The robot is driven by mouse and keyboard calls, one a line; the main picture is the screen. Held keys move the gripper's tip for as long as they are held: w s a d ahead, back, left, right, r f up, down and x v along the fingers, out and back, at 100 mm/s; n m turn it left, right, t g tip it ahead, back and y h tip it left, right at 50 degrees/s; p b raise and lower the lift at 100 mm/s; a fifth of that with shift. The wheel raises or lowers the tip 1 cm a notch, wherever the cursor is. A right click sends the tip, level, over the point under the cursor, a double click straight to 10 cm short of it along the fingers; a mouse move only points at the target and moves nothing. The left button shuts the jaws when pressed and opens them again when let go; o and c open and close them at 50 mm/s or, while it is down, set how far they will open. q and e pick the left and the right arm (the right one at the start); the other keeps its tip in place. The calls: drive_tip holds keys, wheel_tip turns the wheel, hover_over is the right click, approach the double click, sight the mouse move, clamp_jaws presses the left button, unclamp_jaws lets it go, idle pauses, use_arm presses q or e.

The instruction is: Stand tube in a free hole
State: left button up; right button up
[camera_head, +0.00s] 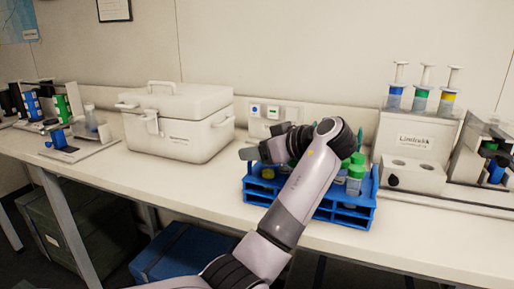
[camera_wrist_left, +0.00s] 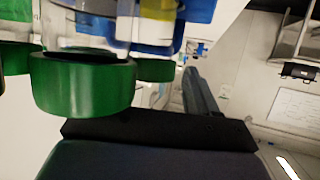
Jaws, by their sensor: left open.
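The blue tube rack (camera_head: 345,216) stands near the front edge of the bench. Tubes with green caps (camera_head: 356,160) stand in its right part, and a yellow-green item (camera_head: 268,173) shows at its left end. My left gripper (camera_head: 252,152) is open above the left rear of the rack, and my forearm hides the rack's middle. In the left wrist view a green cap (camera_wrist_left: 84,84) is large and close beside a dark gripper finger (camera_wrist_left: 200,92), with nothing visibly gripped. Which holes are free is hidden. My right gripper is out of view.
A white cool box (camera_head: 178,125) stands to the left. At the right are a white dispenser unit (camera_head: 415,140) and several coloured syringe-like items (camera_head: 421,92). Small devices stand at the far left. Bare bench lies between the cool box and the rack.

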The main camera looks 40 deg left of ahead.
use_arm(q)
drive_tip(key=v, duration=1.1)
drive_tip(key=shift+d+r, duration=0.25)
drive_tip(key=shift+d, duration=0.05)
drive_tip(key=shift+s, duration=0.1)
